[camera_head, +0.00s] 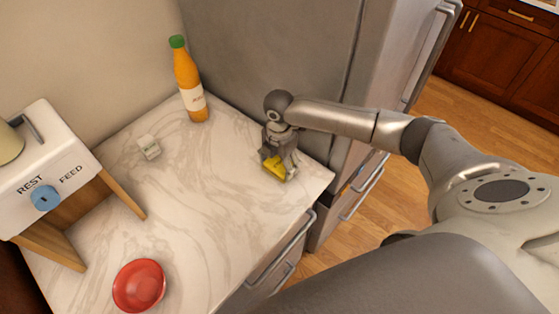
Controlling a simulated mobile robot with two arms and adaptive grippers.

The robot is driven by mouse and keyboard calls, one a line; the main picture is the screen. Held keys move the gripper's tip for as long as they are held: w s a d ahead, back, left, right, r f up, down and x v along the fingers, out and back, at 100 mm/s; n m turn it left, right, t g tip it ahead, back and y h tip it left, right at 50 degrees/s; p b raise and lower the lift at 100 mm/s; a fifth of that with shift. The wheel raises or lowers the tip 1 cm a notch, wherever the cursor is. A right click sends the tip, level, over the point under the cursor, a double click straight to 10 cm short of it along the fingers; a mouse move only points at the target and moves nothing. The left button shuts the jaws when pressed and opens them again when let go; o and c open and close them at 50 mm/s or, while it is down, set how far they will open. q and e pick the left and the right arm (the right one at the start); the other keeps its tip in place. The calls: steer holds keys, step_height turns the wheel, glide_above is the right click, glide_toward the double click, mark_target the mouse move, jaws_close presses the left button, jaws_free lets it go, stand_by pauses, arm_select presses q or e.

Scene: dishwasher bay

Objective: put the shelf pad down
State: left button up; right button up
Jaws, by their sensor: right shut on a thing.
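The thing in my right gripper (275,160) is a small yellow piece (276,169), which I take to be the shelf pad. The gripper is shut on it, pointing down over the right end of the marble counter (215,190), near the corner by the fridge. Whether the pad touches the counter or hangs just above it I cannot tell. The fingers hide part of the pad. My left gripper is not in view.
An orange juice bottle (188,82) with a green cap stands at the back by the grey fridge (270,50). A small white packet (149,147), a red bowl (139,286) and a white machine (42,165) on wooden legs are to the left. The counter's middle is clear.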

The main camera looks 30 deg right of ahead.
mark_target(279, 162)
steer(key=shift+f, duration=0.15)
steer(key=o, duration=0.9)
steer(key=shift+r, duration=0.5)
step_height(279, 162, up, 11)
steer(key=b, duration=0.3)
steer(key=shift+r, duration=0.2)
